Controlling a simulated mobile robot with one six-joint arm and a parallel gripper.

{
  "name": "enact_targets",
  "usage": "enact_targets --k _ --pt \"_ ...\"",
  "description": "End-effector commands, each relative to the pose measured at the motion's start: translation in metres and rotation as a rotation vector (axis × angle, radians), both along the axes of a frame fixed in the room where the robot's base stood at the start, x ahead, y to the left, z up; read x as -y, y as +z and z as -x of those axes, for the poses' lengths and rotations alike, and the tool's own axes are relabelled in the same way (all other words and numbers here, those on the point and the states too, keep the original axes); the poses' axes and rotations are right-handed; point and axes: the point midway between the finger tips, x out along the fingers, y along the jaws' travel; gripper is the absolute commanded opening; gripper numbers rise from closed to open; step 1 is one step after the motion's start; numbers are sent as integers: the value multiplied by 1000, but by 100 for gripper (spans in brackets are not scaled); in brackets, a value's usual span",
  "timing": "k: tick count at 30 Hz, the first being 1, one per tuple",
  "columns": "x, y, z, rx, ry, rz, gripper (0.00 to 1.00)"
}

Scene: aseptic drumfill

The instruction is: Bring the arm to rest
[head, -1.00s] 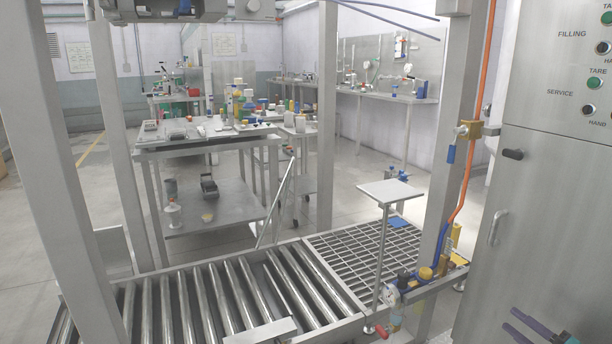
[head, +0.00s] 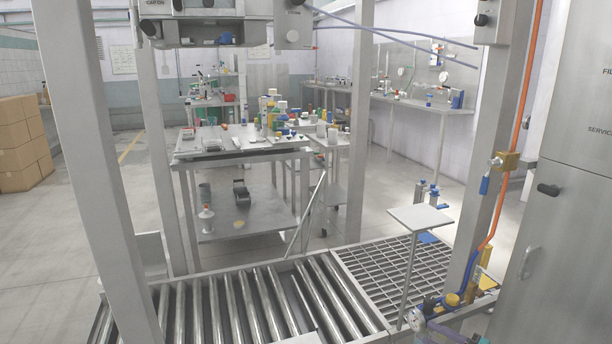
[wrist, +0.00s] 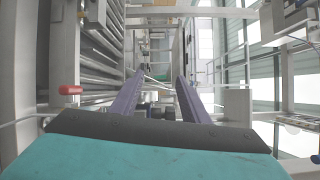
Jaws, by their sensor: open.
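My gripper (wrist: 160,78) shows in the wrist view as two long purple fingers standing apart, with nothing between them. A dark plate and a teal body are at their base. In the head view, only a purple part of my gripper (head: 450,332) shows at the bottom edge, right of the roller conveyor (head: 250,305). The rest of the arm is out of that view. In the wrist view, a red-handled part (wrist: 70,90) is left of the fingers, apart from them.
A grating (head: 385,265) adjoins the rollers, with a small plate on a post (head: 420,217) beside it. Steel uprights (head: 95,170) and a steel cabinet (head: 575,230) flank the conveyor. A crowded bench (head: 240,155) stands behind. Cardboard boxes (head: 22,145) are at the far left.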

Motion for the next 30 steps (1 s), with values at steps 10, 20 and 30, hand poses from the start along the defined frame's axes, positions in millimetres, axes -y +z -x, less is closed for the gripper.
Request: enact_targets --k 10,20,30 --pt "-150 -21 0 -148 237 52 42" --pt "-276 -52 45 -314 472 157 42" --pt "-375 -83 135 -496 732 340 42"
